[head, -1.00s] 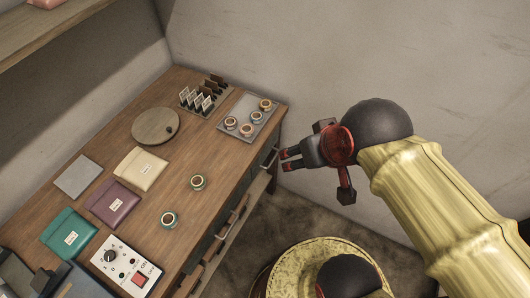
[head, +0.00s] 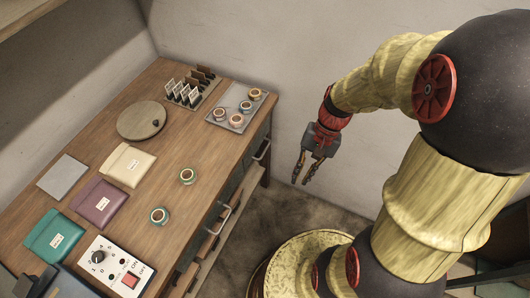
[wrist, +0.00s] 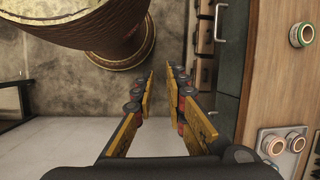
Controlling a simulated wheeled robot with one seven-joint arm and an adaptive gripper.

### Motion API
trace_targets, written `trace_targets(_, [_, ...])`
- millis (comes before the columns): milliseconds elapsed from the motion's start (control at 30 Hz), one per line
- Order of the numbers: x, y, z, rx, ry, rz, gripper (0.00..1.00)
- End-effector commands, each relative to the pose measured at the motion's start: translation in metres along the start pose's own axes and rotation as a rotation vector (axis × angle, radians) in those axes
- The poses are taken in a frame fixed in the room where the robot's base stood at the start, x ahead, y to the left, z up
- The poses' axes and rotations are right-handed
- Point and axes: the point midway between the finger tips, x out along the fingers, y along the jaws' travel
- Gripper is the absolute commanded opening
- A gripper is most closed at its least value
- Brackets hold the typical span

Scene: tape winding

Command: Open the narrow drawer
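The wooden desk (head: 140,180) has grey-green drawer fronts on its right side, seen steeply from above. One metal handle (head: 262,150) is near the far corner; another handle (head: 223,218) is nearer the middle. The fronts look shut, and their widths are hard to compare from here. In the wrist view, a grey drawer front (wrist: 232,50) with a handle (wrist: 218,20) lies right of my fingers. My gripper (head: 300,180) hangs fingers-down off the desk's right side, apart from the handles. In the wrist view my gripper (wrist: 160,72) is open and empty.
A tray with tape rolls (head: 236,119), a card rack (head: 190,88) and a round board (head: 142,120) are on the desktop. Brown boxes (wrist: 204,40) sit on a shelf under the drawers. Clear floor (head: 280,205) lies beside the desk.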

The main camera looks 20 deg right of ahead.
Motion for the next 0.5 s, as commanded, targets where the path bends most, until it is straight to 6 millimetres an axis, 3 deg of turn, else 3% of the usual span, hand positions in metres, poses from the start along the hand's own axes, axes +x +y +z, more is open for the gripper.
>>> trace_targets(33, [0.020, 0.002, -0.006, 0.087, -0.063, -0.027, 0.14])
trace_targets(100, [0.040, -0.001, -0.013, 0.211, -0.137, -0.070, 0.14])
trace_targets(500, [0.150, -0.028, -0.066, 1.069, -0.618, -0.305, 0.14])
